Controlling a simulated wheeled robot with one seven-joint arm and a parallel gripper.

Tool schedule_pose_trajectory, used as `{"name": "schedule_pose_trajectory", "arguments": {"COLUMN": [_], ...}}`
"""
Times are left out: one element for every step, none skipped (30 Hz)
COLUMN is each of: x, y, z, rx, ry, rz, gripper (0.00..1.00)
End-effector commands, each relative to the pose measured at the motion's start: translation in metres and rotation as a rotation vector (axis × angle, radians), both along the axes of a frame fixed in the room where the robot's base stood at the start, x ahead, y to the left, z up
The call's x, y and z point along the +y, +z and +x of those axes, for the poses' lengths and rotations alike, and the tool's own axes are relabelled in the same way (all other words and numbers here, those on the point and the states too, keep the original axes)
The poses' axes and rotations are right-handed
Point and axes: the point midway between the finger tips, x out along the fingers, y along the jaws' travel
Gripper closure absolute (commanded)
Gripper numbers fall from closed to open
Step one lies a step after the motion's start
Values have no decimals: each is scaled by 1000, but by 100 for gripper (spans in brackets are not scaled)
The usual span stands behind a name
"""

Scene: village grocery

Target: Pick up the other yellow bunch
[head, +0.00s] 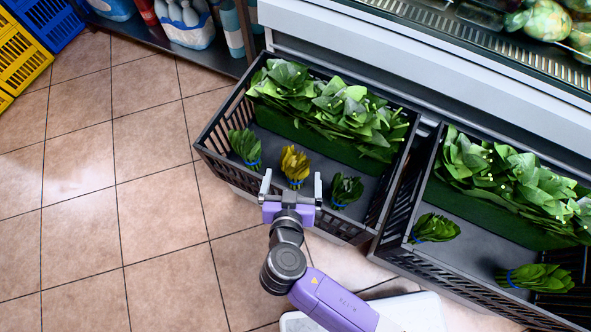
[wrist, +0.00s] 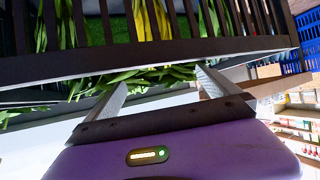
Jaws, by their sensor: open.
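A yellow leafy bunch (head: 295,163) with a blue band stands near the front of the left dark crate (head: 222,166) in the head view. A green bunch (head: 245,145) is to its left and a darker green bunch (head: 346,190) to its right. My gripper (head: 292,178) is open and empty at the crate's front side, in line with the yellow bunch and apart from it. In the wrist view, yellow leaves (wrist: 152,20) show through the crate's slats, beyond the two spread fingers (wrist: 155,88). The bunch's lower part is hidden there.
Leafy greens (head: 330,110) fill the back of the left crate. A second dark crate (head: 440,262) with more greens adjoins on the right. Yellow crates (head: 20,58) stand far left. The tiled floor (head: 120,200) left of the crates is clear.

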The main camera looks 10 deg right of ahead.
Motion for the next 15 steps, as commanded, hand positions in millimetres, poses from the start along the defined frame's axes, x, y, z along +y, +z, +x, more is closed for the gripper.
{"name": "schedule_pose_trajectory", "arguments": {"x": [-1, -1, -2, -2, -2, -3, -3, -4, -5, -5, -6, -7, -8, -9, -10], "y": [-4, -5, -6, -7, -7, -9, -10, -11, -14, -16, -19, -22, -25, -27, -30], "z": [5, 8, 10, 12, 13, 14, 16, 19, 23, 27, 31, 37, 41, 45, 50], "rx": [0, 0, 0, 0, 0, 0, 0, 0, 0, 0, 0, 1, 1, 1, 0], "ry": [0, 0, 0, 1, 1, 1, 1, 1, 0, 0, 0, 0, 0, 0, 0], "rz": [0, 0, 0, 0, 0, 0, 0, 0, -1, -1, -1, 0, 1, 0, 0], "gripper": [0, 0, 0, 0, 0, 0, 0, 0, 0, 0, 0, 0, 0, 0, 0]}}
